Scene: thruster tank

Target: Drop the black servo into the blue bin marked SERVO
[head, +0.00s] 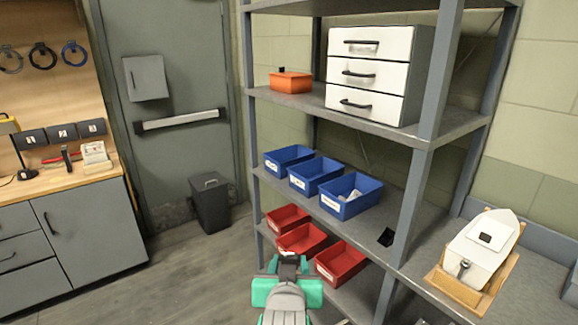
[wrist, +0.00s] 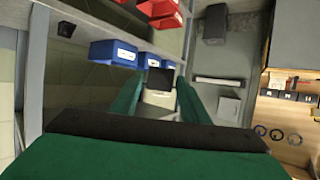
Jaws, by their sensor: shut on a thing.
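My gripper (head: 288,270) is at the bottom middle of the head view, in front of the shelf's lower levels. Its green fingers are shut on a small black block, which looks like the black servo (head: 289,260). In the wrist view the black servo (wrist: 160,78) shows between the fingertips, with a pale part or thing beside it. Three blue bins stand in a row on the middle shelf: left (head: 288,158), middle (head: 315,174) and right (head: 350,195). Their white labels are too small to read. The right one has something pale inside. The gripper is apart from the bins.
Red bins (head: 302,240) stand on the level below the blue ones. A small black thing (head: 386,237) lies right of the blue bins near a shelf post (head: 408,190). An upper shelf board (head: 380,126) overhangs the bins.

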